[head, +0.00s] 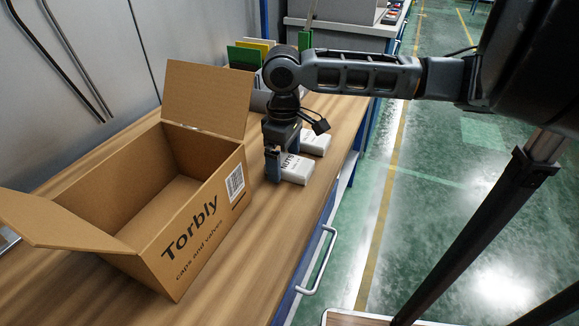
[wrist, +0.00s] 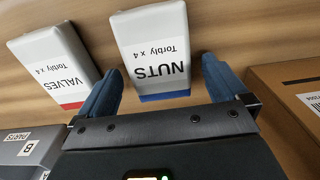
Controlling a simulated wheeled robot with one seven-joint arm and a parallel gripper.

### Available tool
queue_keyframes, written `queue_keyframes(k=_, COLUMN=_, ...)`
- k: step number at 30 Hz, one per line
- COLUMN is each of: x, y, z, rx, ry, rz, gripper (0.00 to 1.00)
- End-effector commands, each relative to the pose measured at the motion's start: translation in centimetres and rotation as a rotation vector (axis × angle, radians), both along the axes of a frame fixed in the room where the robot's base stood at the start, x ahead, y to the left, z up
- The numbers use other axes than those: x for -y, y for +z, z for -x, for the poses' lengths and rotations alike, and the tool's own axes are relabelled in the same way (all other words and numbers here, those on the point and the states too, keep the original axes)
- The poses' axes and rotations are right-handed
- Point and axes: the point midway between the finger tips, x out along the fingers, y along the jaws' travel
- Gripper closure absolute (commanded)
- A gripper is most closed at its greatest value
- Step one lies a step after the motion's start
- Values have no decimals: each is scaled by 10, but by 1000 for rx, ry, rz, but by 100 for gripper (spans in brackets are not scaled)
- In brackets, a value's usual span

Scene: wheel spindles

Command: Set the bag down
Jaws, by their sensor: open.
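The white NUTS bag (head: 298,175) with a blue band lies on the wooden bench, right of the cardboard box. In the wrist view the NUTS bag (wrist: 153,50) has its blue-banded end between my fingers, with a gap on each side. My gripper (head: 278,168) is open, pointing down at the bag's near left side; it also shows in the wrist view (wrist: 160,72). The white VALVES bag (head: 317,141) with a red band lies just behind; in the wrist view it (wrist: 52,62) is left of the NUTS bag, close to my left finger.
The open cardboard box (head: 200,232), marked Torbly caps and valves, stands left of my gripper; its visible inside is empty. Green and yellow upright items (head: 244,56) stand behind my arm. The bench (head: 262,262) is bare at the front right, up to its edge.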

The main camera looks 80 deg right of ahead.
Motion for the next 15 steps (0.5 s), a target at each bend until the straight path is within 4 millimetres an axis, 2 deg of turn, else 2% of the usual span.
queue_keyframes(k=4, x=0, y=0, z=0, rx=0, ry=0, rz=0, gripper=2)
queue_keyframes(k=15, x=0, y=0, z=0, rx=0, ry=0, rz=0, gripper=37)
